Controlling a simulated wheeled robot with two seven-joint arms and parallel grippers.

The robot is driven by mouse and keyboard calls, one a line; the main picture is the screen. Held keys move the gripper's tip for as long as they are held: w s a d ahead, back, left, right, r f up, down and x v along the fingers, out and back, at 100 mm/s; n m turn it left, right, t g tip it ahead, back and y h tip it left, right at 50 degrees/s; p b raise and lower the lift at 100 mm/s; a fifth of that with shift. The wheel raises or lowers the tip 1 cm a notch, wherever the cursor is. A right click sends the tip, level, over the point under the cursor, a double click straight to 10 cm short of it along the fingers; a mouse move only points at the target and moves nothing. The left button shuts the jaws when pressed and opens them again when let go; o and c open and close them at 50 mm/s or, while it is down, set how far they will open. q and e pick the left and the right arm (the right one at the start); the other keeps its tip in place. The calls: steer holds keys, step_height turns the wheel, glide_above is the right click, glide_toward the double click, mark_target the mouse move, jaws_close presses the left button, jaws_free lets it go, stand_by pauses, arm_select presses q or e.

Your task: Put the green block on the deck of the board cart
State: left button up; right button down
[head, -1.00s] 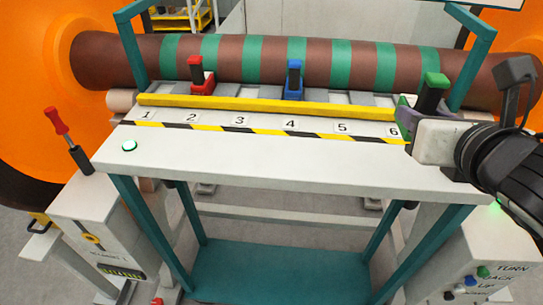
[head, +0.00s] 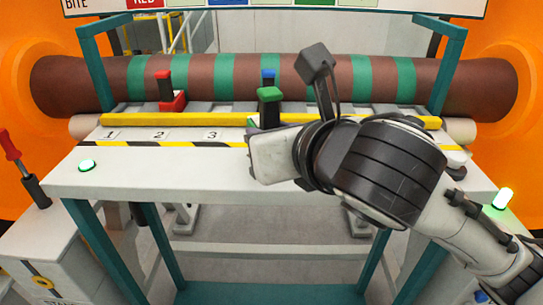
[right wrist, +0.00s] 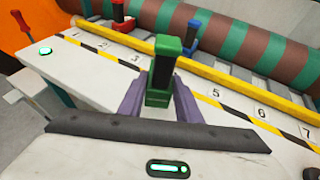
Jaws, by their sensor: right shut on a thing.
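The green block (head: 270,95) has a green top and a dark front and stands upright. My right gripper (right wrist: 160,98) is shut on it, with purple fingers on both sides in the right wrist view, where the green block (right wrist: 161,78) is in the middle. In the head view the hand and block are over the numbered white top, just right of number 3; the fingers are mostly hidden. The white top (head: 200,180) stands on a teal frame with a teal lower shelf (head: 270,294). I cannot tell which surface is called the deck. My left gripper is not in view.
A red block (head: 173,98) and a blue block (head: 268,75) stand behind the yellow rail (head: 150,120). A brown roller with green bands (head: 235,85) runs behind them between orange wheels. The white top's front left is clear, with a lit button (head: 87,165).

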steer(key=shift+f+b, duration=0.35)
steer(key=shift+f, duration=1.3)
steer(key=shift+f, duration=0.1)
steer(key=c, duration=1.3)
jaws_free()
steer(key=shift+f, duration=0.1)
steer(key=shift+s+d+r+p, duration=0.1)
steer(key=shift+s+r+p, duration=0.25)
steer(key=shift+r, duration=0.1)
steer(key=shift+b+v, duration=3.1)
steer(key=shift+v, duration=2.5)
